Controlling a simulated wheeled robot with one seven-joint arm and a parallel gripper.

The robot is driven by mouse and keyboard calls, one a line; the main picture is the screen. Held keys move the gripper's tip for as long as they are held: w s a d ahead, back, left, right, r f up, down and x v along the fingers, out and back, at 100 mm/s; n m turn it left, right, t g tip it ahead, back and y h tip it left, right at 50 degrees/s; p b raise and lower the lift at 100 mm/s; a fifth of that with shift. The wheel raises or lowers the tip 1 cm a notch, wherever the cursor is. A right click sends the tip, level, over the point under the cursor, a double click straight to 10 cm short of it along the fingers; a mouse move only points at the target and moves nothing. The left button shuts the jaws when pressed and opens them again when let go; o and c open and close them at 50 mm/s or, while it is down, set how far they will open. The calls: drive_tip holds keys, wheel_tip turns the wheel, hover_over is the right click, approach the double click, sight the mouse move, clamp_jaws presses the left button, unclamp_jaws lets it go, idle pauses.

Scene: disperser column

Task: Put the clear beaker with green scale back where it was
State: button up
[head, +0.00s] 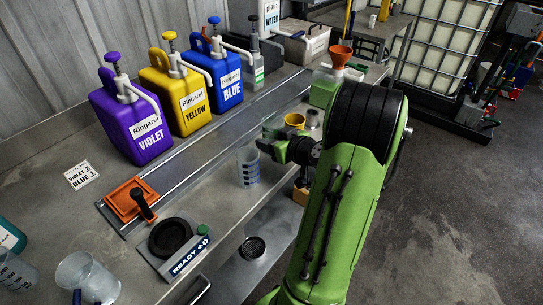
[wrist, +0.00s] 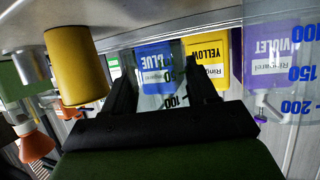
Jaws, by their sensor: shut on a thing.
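My gripper (head: 275,147) is over the metal counter (head: 215,205), its fingers pointing towards the dispenser row. In the wrist view, which is upside down, my gripper (wrist: 165,88) is shut on a clear beaker (wrist: 165,101) with dark 50 and 100 marks. I cannot make out green on its scale. In the head view the held beaker is mostly hidden by the gripper. A second clear beaker (head: 248,168) with blue marks stands just beside the gripper, and shows large in the wrist view (wrist: 285,75). A yellow cup (head: 294,121) is on the other side, also in the wrist view (wrist: 77,65).
Violet (head: 133,125), yellow (head: 180,98) and blue (head: 219,75) dispensers stand along the back. A green container with an orange funnel (head: 340,55) stands beyond the gripper. A black round pad (head: 171,238) and more beakers (head: 88,277) are at the near left.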

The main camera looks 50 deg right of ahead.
drive_tip(key=shift+f+b, duration=0.45)
drive_tip(key=shift+f, duration=1.35)
drive_tip(key=shift+f+b, duration=0.15)
drive_tip(key=shift+b, duration=0.15)
drive_tip(key=o, duration=1)
drive_tip(key=shift+o, duration=0.2)
drive_tip(key=shift+s+r+p, duration=0.3)
drive_tip(key=shift+r+p, duration=0.05)
drive_tip(key=v, duration=1.1)
drive_tip(key=shift+s, duration=0.2)
drive_tip(key=shift+a, duration=0.15)
